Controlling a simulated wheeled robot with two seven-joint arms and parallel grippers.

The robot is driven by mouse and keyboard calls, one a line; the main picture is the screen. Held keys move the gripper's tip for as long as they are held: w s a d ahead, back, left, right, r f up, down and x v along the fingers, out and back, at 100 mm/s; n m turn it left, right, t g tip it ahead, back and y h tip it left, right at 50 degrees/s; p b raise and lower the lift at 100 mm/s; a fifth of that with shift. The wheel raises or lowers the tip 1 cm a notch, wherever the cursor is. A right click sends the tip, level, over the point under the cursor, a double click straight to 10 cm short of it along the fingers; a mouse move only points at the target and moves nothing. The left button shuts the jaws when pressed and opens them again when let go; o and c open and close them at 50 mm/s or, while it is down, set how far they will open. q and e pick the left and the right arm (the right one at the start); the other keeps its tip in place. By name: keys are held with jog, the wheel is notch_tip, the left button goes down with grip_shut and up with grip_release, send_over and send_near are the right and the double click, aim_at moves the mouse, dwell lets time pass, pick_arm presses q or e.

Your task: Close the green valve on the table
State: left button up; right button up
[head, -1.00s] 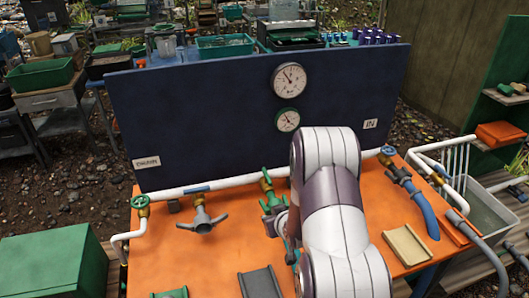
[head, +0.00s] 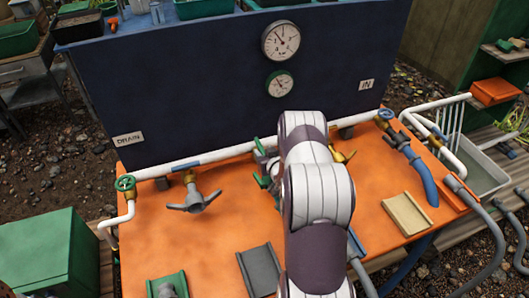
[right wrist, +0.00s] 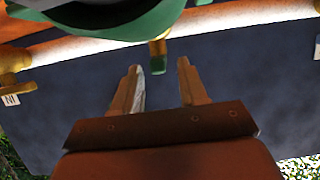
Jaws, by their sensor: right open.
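A green three-armed valve handle (head: 262,181) stands on the orange table, on the white pipe below the small gauge. My right arm partly hides it in the head view. In the right wrist view, a large green part (right wrist: 115,28) fills the top, and a brass stem with a green tip (right wrist: 158,60) lies in line with the gap between my fingers. My right gripper (right wrist: 158,72) is open, with its fingertips close to that tip; contact cannot be told. In the head view it is mostly hidden behind my arm. My left gripper is not in view.
A green handwheel (head: 124,183) is on the pipe at the left, beside a grey-handled valve (head: 194,196). A yellow valve (head: 343,157) and a blue-handled valve (head: 386,115) are to the right. The blue panel (head: 200,90) with gauges stands behind.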

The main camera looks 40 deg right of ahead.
jog(key=shift+w+d+f, duration=0.1)
jog(key=shift+w, duration=0.1)
jog(key=shift+c, duration=0.6)
grip_shut()
